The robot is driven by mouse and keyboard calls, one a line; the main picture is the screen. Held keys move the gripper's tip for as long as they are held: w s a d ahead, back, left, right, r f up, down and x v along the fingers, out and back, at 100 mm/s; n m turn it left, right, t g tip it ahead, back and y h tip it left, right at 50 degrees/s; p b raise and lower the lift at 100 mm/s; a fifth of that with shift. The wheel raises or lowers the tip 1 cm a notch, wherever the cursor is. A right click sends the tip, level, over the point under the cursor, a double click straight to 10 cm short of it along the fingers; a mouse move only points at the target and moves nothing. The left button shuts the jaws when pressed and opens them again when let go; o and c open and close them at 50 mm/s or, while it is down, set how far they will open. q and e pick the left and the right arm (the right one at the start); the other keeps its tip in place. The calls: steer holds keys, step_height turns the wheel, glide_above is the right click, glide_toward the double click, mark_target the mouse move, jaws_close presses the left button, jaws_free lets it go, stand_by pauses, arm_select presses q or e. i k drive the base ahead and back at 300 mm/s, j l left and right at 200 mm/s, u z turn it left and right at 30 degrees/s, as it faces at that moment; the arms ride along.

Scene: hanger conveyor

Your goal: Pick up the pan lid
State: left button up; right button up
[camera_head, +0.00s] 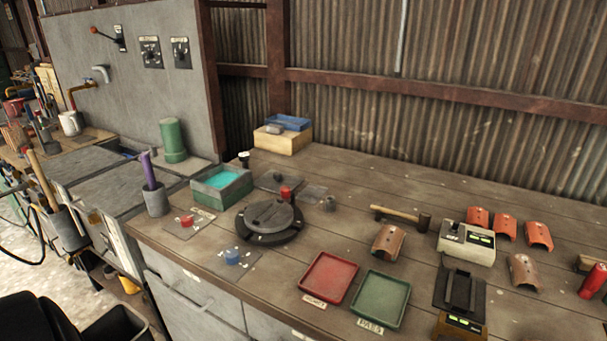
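A round grey disc with a raised bar across its top (269,215) sits on a wider black round base (268,238) on the wooden bench. It is the thing in view most like a pan lid, but I cannot tell for sure. It lies flat, with nothing on top of it. Neither of my grippers is in view.
A red tray (328,277) and a green tray (381,299) lie in front right of the disc. A green box with turquoise contents (221,186) stands behind left. Blue (232,256) and red (187,220) knobs sit nearby. A hammer (401,216) lies right.

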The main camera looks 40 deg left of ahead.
mark_target(272, 180)
steer(key=u, duration=0.45)
steer(key=k+j+u, duration=0.1)
steer(key=u, duration=0.3)
steer(key=j+u, duration=0.15)
steer(key=u, duration=0.3)
steer(key=k+j, duration=0.05)
